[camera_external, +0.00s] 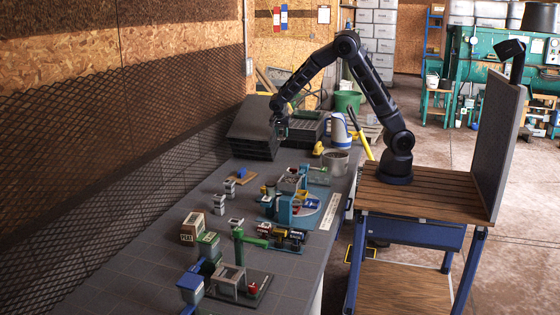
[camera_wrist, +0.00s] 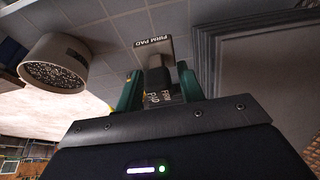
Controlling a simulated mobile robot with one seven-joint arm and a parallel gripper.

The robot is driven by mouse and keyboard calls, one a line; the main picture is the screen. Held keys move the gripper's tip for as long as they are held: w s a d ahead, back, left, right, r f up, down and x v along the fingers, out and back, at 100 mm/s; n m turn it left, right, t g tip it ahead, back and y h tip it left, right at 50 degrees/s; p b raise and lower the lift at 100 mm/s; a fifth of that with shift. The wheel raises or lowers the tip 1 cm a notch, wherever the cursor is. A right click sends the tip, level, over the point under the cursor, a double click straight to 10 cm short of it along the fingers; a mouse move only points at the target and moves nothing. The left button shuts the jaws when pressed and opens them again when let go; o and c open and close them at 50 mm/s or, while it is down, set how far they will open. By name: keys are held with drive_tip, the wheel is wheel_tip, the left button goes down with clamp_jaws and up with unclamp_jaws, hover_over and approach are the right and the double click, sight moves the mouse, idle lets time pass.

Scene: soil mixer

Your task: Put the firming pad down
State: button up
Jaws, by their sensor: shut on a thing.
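My gripper (camera_wrist: 160,85) has its two green fingers closed on the dark firming pad (camera_wrist: 157,77), which sits between them. A small lettered tag shows at the near side of the pad, partly hidden by the wrist. In the external view my gripper (camera_external: 281,122) hangs pointing down at the front right of the stacked black trays. The pad is too small there to make out clearly, and I cannot tell whether it touches the bench.
Stacked black trays (camera_external: 252,148) stand left of my gripper; a tray edge (camera_wrist: 217,50) is close on the right in the wrist view. Small machines crowd the nearer bench (camera_external: 120,275).

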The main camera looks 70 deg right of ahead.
drive_tip(key=shift+w+a, duration=0.1)
drive_tip(key=shift+a, duration=0.5)
drive_tip(key=shift+a+f, duration=0.25)
wheel_tip(320, 180, down, 19)
drive_tip(key=shift+f, duration=0.2)
drive_tip(key=shift+f, duration=0.15)
drive_tip(key=o, duration=1)
